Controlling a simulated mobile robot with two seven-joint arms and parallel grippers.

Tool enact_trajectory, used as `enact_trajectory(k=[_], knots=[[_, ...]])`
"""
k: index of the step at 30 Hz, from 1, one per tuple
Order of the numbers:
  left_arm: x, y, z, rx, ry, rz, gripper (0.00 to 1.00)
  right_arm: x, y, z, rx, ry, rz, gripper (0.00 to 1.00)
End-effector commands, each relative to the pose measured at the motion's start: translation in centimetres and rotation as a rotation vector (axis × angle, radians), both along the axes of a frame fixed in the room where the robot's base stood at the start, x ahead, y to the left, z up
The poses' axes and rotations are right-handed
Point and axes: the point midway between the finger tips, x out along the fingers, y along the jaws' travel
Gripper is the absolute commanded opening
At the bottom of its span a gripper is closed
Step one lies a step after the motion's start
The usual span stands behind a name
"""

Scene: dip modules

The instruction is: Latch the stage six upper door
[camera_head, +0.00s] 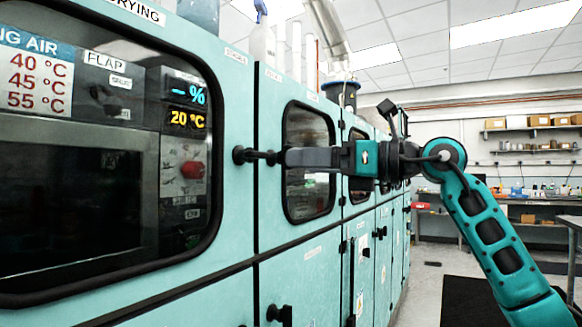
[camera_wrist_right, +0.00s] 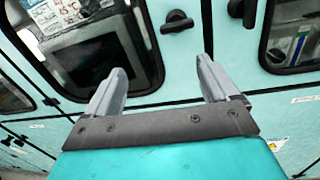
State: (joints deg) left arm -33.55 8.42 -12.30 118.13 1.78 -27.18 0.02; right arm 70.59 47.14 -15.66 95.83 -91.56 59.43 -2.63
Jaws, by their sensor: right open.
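A row of teal cabinet doors runs along the left in the head view. The large near door (camera_head: 232,215) has a dark window, and a smaller windowed upper door (camera_head: 270,120) stands beside it. The small labels are too blurred to tell surely which is stage six. Black handles (camera_head: 258,156) sit by the seam between these doors. The right wrist view shows one lying sideways on the left door (camera_wrist_right: 178,22) and one upright on the right door (camera_wrist_right: 243,10). My right gripper (camera_head: 287,157) is open and empty, fingertips near the handles; contact is not clear. My left gripper is out of view.
Lower doors with a black handle (camera_head: 280,315) lie below. More doors continue to the right. Bottles (camera_head: 262,43) and pipes stand on top of the cabinets. The floor to the right is open, with a dark mat (camera_head: 468,300) and a table (camera_head: 570,222).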

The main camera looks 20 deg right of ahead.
Motion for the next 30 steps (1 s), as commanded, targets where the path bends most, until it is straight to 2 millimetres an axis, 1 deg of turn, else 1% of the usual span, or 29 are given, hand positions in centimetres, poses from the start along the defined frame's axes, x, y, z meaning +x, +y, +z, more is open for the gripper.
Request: enact_trajectory(k=[1, 3, 5, 8, 11, 21, 25, 30], knots=[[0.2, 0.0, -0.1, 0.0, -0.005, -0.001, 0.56, -0.4, -0.8, 0.7, -0.031, -0.021, -0.033, 0.87], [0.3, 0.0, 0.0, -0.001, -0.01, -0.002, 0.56, -0.6, -1.6, 1.4, -0.057, -0.034, -0.065, 0.87], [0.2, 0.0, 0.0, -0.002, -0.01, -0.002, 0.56, -0.6, -1.9, 1.8, -0.068, -0.041, -0.08, 0.87], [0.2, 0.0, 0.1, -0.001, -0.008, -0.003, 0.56, -0.2, -1.6, 2.0, -0.072, -0.042, -0.085, 0.87], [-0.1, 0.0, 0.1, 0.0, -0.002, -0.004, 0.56, 0.9, -0.7, 2.0, -0.071, -0.04, -0.082, 0.87], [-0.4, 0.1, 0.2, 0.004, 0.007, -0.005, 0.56, 6.4, 3.6, 2.1, -0.068, -0.041, -0.08, 0.87], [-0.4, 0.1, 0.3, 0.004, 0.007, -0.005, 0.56, 8.0, 4.9, 2.0, -0.07, -0.039, -0.081, 0.87], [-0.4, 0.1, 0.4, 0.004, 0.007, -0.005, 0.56, 9.1, 5.7, 2.0, -0.069, -0.043, -0.082, 0.87]])
